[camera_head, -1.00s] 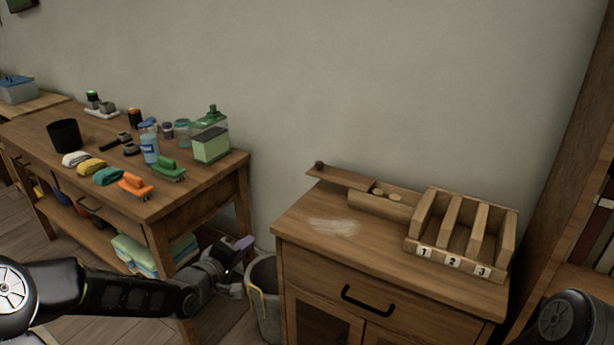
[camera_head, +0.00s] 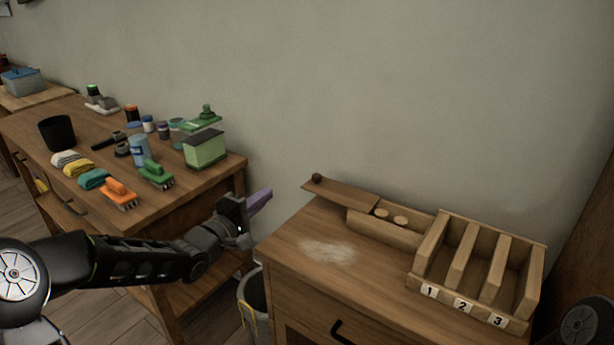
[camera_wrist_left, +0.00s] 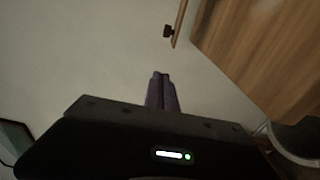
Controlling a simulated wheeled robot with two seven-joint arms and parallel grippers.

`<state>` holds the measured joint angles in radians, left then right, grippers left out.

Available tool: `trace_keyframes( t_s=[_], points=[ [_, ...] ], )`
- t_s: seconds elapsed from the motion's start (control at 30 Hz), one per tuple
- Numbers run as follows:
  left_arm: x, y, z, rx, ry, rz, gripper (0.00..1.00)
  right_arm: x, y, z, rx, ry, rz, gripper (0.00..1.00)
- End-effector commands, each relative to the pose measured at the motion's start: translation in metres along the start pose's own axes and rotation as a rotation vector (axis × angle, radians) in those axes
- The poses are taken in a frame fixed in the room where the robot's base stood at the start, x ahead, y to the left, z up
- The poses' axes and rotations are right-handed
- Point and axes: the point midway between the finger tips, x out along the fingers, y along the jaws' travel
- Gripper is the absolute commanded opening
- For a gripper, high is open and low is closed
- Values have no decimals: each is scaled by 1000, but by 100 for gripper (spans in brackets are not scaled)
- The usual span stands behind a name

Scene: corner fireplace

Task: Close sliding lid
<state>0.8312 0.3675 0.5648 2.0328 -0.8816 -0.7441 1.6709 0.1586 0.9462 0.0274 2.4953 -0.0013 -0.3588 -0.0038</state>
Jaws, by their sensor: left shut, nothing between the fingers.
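The wooden sliding lid (camera_head: 342,193) with a dark round knob (camera_head: 317,177) juts out to the left from a narrow wooden box (camera_head: 384,230) on the cabinet top. The box is partly open, and two round light-wood pieces (camera_head: 391,216) show in its uncovered part. My left gripper (camera_head: 264,198) is shut and empty, left of the lid's knob end and apart from it. In the left wrist view, its purple fingers (camera_wrist_left: 162,88) are together, with the lid's edge (camera_wrist_left: 181,20) and knob (camera_wrist_left: 168,31) beyond. My right gripper is out of view.
A numbered three-slot wooden rack (camera_head: 475,270) stands right of the box. White powder (camera_head: 327,252) lies on the cabinet top (camera_head: 375,285). A bin (camera_head: 250,300) stands on the floor left of the cabinet. The workbench (camera_head: 190,195) at left holds brushes, cloths and containers.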

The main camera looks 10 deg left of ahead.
Motion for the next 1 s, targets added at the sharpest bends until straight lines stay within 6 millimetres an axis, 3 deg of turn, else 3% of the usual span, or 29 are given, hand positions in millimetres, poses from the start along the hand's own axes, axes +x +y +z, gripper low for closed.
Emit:
trace_keyframes(
  t_s=[0.27,0.47,0.93,1.0],
  points=[
    [2,-1,0,0,0,-1,0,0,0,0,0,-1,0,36],
    [16,-1,0,0,-1,1,0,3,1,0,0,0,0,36],
    [104,-2,2,-1,-2,0,0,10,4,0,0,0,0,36],
    [105,-1,16,0,-4,-1,0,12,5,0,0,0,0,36]
  ],
)
